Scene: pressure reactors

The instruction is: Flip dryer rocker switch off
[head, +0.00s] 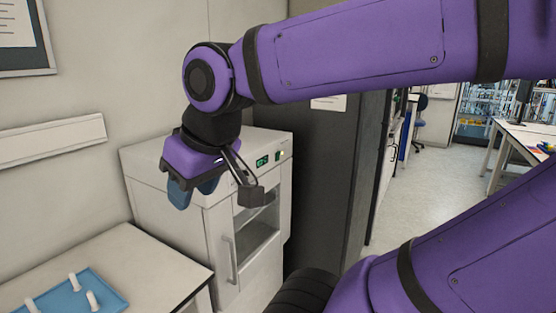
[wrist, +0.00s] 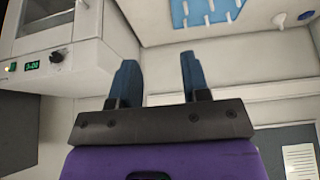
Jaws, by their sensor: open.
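The dryer (head: 160,160) is a white cabinet with a glazed front door, left of centre in the head view. Its upper front panel has a green display (head: 262,161) and a small lit rocker switch (head: 282,155) at the right end. In the wrist view the dryer (wrist: 85,25) is at the upper left, with the display (wrist: 32,65), a dark knob (wrist: 57,57) and the greenish switch (wrist: 11,68) at the edge. My gripper (head: 193,194) is open and empty, left of the panel and apart from the switch. Its blue fingers show in the wrist view (wrist: 158,62).
A white table (head: 150,262) at the lower left carries a blue tray (head: 115,291) with several white pieces. A dark tall cabinet (head: 325,180) stands right of the dryer. The wall (head: 100,70) is behind. Open floor (head: 425,185) lies to the right.

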